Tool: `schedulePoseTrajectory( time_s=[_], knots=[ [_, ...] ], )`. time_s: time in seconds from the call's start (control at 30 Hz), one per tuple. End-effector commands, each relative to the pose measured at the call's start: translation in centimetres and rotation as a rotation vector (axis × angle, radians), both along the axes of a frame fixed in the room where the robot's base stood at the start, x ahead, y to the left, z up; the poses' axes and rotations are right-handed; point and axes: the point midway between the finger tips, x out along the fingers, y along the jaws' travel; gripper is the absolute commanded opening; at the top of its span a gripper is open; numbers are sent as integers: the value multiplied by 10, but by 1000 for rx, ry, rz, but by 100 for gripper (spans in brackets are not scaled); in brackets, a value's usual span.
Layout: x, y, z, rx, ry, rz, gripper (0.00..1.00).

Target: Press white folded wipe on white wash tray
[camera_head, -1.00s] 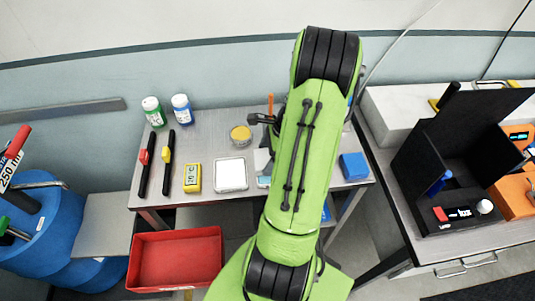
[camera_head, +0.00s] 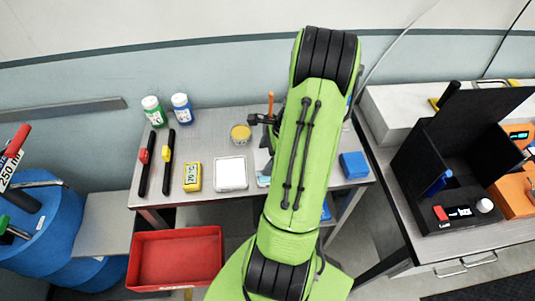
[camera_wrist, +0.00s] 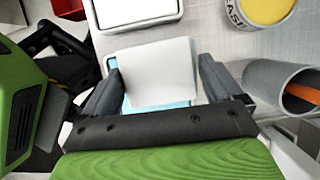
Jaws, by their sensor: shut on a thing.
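The white folded wipe (camera_wrist: 160,70) is held between the two fingers of my gripper (camera_wrist: 163,82) in the wrist view. In the head view a small part of the wipe (camera_head: 261,158) shows at the left edge of my arm, which hides most of my gripper. The white wash tray (camera_head: 231,174) lies flat on the grey table, left of my arm. In the wrist view the tray (camera_wrist: 137,14) shows at the top, beyond the wipe. The wipe appears close to the tray; I cannot tell whether they touch. A light blue surface (camera_wrist: 155,108) shows below the wipe.
A yellow-topped jar (camera_head: 241,134) stands behind the tray, and a grey tube (camera_wrist: 283,85) holds an orange stick. A yellow timer (camera_head: 192,177) lies left of the tray. A blue block (camera_head: 354,166) sits at right. A red bin (camera_head: 175,260) stands below the table front.

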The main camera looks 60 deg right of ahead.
Motion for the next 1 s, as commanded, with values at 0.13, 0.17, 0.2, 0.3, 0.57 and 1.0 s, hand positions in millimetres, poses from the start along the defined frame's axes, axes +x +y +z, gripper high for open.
schedulePoseTrajectory(
  time_s=[0.13,0.17,0.2,0.3,0.57,1.0],
  knots=[
    [-1,1,-2,3,3,0,68],
    [-1,1,-2,3,3,0,68],
    [-1,1,-2,3,3,0,68],
    [-1,1,-2,3,4,-1,68],
    [-1,1,0,5,5,-1,68],
    [-1,0,43,1,2,-1,68]
  ],
)
